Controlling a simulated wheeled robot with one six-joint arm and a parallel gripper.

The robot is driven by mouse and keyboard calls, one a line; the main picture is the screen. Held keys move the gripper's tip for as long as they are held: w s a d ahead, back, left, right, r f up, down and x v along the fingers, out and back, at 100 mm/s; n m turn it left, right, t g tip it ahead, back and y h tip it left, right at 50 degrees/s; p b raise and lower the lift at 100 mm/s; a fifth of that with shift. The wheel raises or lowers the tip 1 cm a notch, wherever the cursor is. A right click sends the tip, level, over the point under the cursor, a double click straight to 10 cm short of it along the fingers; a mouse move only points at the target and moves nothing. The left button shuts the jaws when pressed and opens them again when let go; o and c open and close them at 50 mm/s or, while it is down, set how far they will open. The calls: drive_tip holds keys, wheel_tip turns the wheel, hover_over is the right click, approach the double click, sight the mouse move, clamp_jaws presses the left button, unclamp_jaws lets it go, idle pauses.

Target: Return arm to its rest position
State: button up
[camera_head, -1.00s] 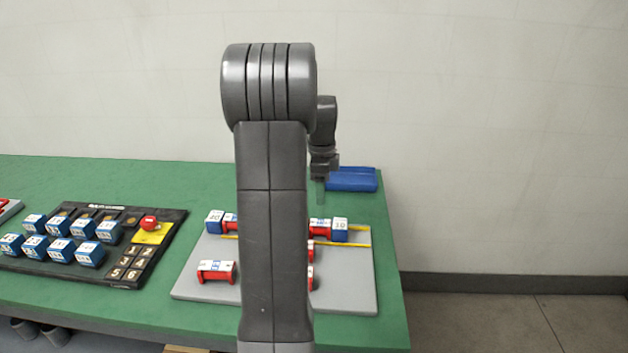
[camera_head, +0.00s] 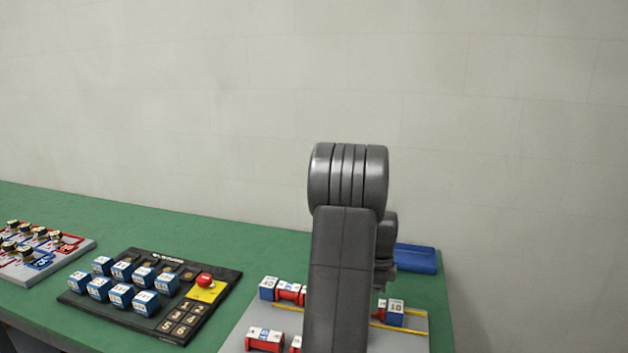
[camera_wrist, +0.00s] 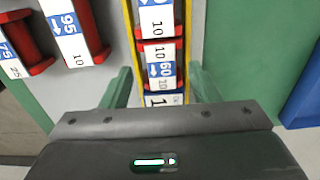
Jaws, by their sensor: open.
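My arm (camera_head: 343,265) rises in front of the grey board in the head view and hides part of it. My gripper shows in the wrist view (camera_wrist: 160,85), with its two green fingers spread apart and nothing gripped. Between and beyond the fingers lies a row of red and white labelled parts (camera_wrist: 160,60) on a yellow-railed strip. A blue block marked 10 (camera_head: 394,312) sits at the right end of that row. In the head view my fingertips are hidden behind my arm.
A grey board (camera_head: 405,342) carries the row and red parts (camera_head: 265,339). A black panel (camera_head: 125,316) with blue blocks and a red button (camera_head: 205,280) is to the left. A blue tray (camera_head: 416,258) is at the back right of the green table (camera_head: 190,225). Another board (camera_head: 75,255) is far left.

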drive_tip(key=shift+w+r, duration=0.1)
drive_tip(key=shift+r, duration=0.25)
drive_tip(key=shift+f, duration=0.1)
